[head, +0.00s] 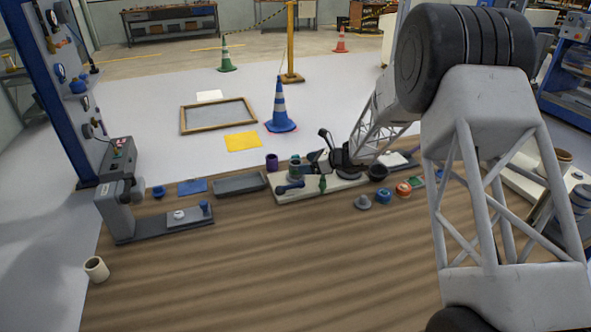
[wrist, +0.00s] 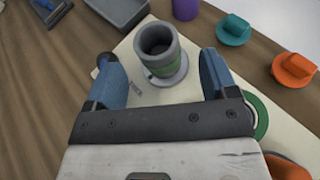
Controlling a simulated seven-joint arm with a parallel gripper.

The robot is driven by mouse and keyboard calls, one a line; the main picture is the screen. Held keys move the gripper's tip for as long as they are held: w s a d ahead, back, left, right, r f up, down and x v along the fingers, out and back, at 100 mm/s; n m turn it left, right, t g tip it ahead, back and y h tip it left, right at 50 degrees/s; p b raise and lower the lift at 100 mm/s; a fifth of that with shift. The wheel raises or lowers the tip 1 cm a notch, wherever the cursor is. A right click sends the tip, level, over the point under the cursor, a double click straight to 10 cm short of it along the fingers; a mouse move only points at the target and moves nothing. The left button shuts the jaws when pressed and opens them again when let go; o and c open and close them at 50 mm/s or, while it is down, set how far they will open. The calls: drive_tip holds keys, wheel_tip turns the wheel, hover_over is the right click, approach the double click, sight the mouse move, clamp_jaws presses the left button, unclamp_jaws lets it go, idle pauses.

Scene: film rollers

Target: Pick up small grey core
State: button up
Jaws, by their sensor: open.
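A small grey hollow core (wrist: 156,40) with a green band around its lower part stands upright on a round grey base on a cream board (wrist: 130,92). In the head view it appears as a small grey-green cylinder (head: 294,170) on the board's left part. My gripper (wrist: 160,72) is open, with one blue finger to the left of the core and one to its right. The core shows ahead of the gap between the fingers, and I see no contact. In the head view my gripper (head: 318,160) is just right of the core, partly hidden by its own parts.
A purple cup (head: 272,162) and a grey tray (head: 240,184) stand left of the core. A grey cone-shaped piece (head: 363,202), an orange piece (head: 403,189) and a dark bowl (head: 378,172) lie to the right. A cream cup (head: 96,269) is at front left. The front tabletop is clear.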

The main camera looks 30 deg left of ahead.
sight(296, 169)
drive_tip(key=shift+x, duration=2.35)
drive_tip(key=shift+s, duration=0.1)
drive_tip(key=shift+c, duration=0.3)
drive_tip(key=c, duration=0.9)
